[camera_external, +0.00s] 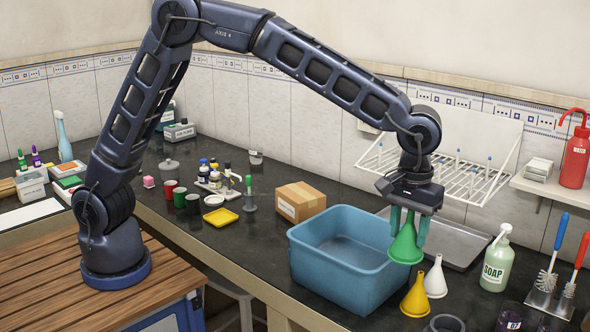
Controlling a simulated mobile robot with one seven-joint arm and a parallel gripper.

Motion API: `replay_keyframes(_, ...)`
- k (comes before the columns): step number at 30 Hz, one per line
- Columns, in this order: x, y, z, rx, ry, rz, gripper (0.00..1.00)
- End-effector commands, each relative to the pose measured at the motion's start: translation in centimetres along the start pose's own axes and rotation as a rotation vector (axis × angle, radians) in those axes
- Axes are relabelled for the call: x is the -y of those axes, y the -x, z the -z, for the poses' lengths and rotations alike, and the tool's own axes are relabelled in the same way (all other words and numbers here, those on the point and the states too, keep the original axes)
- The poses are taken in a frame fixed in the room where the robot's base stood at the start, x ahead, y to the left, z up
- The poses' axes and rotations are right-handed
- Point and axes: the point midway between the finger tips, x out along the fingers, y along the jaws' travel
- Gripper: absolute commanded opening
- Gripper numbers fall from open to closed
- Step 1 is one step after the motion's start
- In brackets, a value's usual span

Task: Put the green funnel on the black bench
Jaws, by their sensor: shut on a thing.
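The green funnel (405,246) is held upright, wide end down, between the teal fingers of my gripper (409,228). My gripper is shut on it, at the right side of the blue tub (335,290). The funnel overlaps the tub's right rim in the picture, and I cannot tell exactly how high it is above the bench. The black bench (270,235) runs along the wall under the tub and the other items.
A yellow funnel (415,300) and a white funnel (436,281) stand just below my gripper in the picture. A metal tray (465,245) lies behind. A soap bottle (497,265) and brushes (545,285) are to the right. A cardboard box (301,204) stands left of the tub. A drying rack (450,175) hangs behind.

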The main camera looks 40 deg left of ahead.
Motion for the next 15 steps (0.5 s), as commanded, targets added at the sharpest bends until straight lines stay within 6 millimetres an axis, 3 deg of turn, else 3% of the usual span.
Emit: replay_keyframes(15,0.1,-10.3,0.0,0.002,0.000,0.004,0.25)
